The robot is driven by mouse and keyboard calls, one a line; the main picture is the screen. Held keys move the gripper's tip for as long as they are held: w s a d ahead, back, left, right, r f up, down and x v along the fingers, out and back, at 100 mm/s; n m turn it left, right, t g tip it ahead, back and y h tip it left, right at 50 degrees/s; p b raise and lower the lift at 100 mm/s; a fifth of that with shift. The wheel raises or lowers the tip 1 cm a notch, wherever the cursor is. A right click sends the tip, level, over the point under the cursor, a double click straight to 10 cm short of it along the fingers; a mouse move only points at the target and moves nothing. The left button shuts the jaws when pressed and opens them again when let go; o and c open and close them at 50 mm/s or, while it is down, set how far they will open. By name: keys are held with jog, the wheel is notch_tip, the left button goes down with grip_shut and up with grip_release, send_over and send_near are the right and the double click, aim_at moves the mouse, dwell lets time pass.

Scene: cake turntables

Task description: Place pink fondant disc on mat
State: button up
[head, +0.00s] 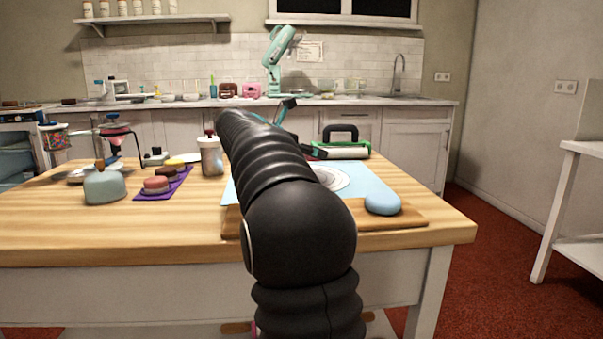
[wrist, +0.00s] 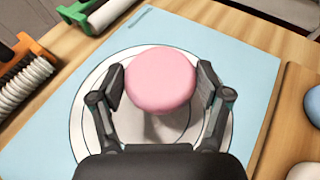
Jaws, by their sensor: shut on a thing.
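The pink fondant disc (wrist: 160,78) is round and thick, and in the wrist view it sits between the two fingers of my gripper (wrist: 162,82). The gripper is shut on it from left and right. Under it is the light blue mat (wrist: 235,72) with white and grey rings; the disc overlaps the upper part of the rings. A shadow shows below the disc, but I cannot tell whether it touches the mat. In the head view the mat (head: 374,186) shows to the right of my arm, which hides the gripper and the pink disc.
A blue disc (head: 383,204) lies on a wooden board (head: 405,222) right of the mat. A green-handled rolling pin (wrist: 108,14) and an orange-handled ridged roller (wrist: 24,80) lie beyond and left.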

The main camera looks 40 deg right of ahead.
jog(key=shift+w+a+f, duration=0.2)
jog(key=shift+w+f, duration=0.15)
jog(key=shift+w, duration=0.15)
jog(key=shift+w+a+f, duration=0.15)
jog(key=shift+w+f, duration=0.2)
jog(key=shift+w, duration=0.1)
jog(key=shift+f+b, duration=0.7)
jog(key=shift+f, duration=1.25)
jog(key=shift+f, duration=0.15)
jog(key=o, duration=1.2)
jog(key=shift+a+r, duration=0.25)
jog(key=shift+r, duration=0.05)
jog(key=p+v, duration=0.1)
jog(key=v, duration=1)
jog(key=shift+a+p, duration=0.3)
jog(key=shift+p, duration=0.05)
